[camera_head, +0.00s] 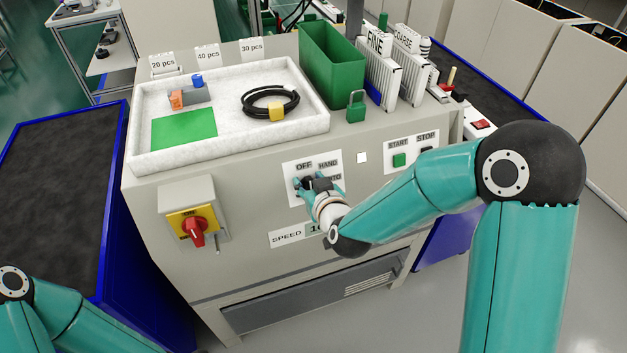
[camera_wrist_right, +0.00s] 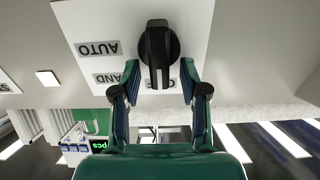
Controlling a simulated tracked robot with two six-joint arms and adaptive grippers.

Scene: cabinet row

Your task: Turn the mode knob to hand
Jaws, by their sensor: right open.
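The mode knob is black with a raised bar handle and sits on a white plate (camera_head: 294,167) on the cabinet front. In the right wrist view the knob (camera_wrist_right: 159,45) shows with its bar upright in the picture. My right gripper (camera_wrist_right: 159,76) is open, one finger on each side of the bar's lower end, with gaps visible. In the head view the right gripper (camera_head: 316,184) covers part of the plate. My left gripper is out of view.
A red rotary switch (camera_head: 194,231) on a yellow plate is to the left. A green START button (camera_head: 399,160) is to the right. A white tray (camera_head: 235,142), a green bin (camera_head: 333,60) and a green padlock (camera_head: 356,107) are on top.

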